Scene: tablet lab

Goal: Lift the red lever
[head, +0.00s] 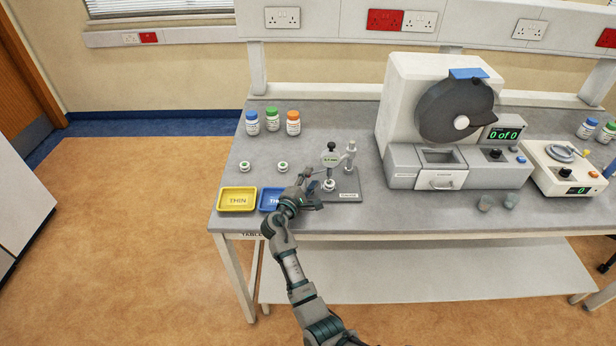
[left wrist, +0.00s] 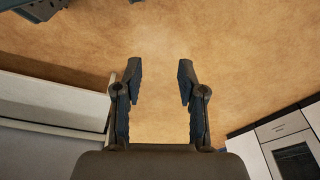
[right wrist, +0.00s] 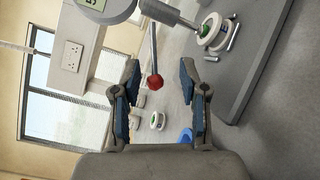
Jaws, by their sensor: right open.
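The red lever shows in the right wrist view as a red ball knob (right wrist: 155,82) on a thin metal rod. It belongs to the thickness gauge (head: 331,160), which stands on a grey base on the bench. My right gripper (head: 311,190) is at the gauge's front left. In the right wrist view its open fingers (right wrist: 158,85) stand either side of the knob in the picture; I cannot tell whether they touch it. The gripper hides much of the lever in the head view. My left gripper (left wrist: 160,85) is open and empty above the floor.
A yellow tray (head: 237,209) and a partly hidden blue tray (head: 268,206) lie at the bench's front left. Two small round white-and-green items (head: 282,167) sit behind them. Bottles (head: 272,119) stand farther back. A large grey machine (head: 440,130) stands right of the gauge.

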